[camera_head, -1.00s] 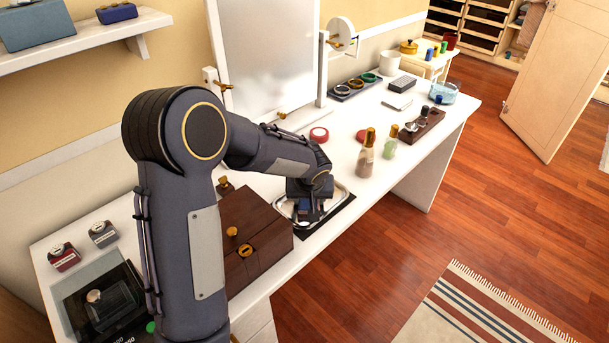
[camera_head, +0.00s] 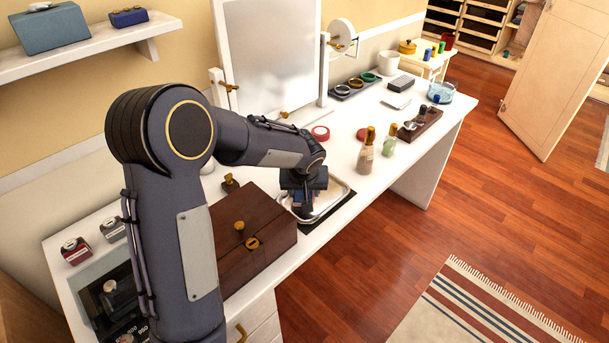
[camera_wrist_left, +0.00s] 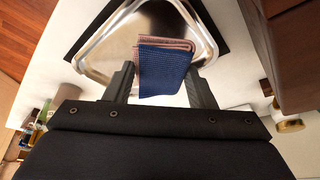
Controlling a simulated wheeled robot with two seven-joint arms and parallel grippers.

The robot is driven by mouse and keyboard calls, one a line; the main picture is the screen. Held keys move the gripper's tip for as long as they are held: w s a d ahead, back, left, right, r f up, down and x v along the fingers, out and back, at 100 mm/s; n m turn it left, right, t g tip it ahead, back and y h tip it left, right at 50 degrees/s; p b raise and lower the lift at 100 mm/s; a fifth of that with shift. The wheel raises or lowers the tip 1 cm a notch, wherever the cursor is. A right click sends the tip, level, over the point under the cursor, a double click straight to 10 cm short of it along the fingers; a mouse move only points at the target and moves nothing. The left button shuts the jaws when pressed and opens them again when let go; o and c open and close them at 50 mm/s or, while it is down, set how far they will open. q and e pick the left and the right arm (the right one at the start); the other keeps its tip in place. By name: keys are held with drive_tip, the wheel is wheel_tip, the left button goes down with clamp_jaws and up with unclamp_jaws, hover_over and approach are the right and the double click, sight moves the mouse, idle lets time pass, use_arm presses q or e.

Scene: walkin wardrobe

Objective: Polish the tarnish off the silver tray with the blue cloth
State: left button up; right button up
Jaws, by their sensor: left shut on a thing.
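The silver tray (camera_head: 336,204) lies on a dark mat on the white table, right of the wooden box. It also shows in the left wrist view (camera_wrist_left: 108,58), with a bright rim and duller tan patches. My left gripper (camera_head: 304,207) is over the left part of the tray, pointing down. In the left wrist view its fingers (camera_wrist_left: 163,82) are shut on the folded blue cloth (camera_wrist_left: 165,72), which has a pinkish side. The cloth is over the tray; whether it touches the surface I cannot tell. My right gripper is not in view.
A dark wooden box (camera_head: 262,262) with brass knobs stands close left of the tray. A mirror (camera_head: 272,60) stands at the back. The table's front edge is near the tray.

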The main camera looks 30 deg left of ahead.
use_arm(q)
drive_tip(key=shift+r+p, duration=1.2)
drive_tip(key=shift+r, duration=0.95)
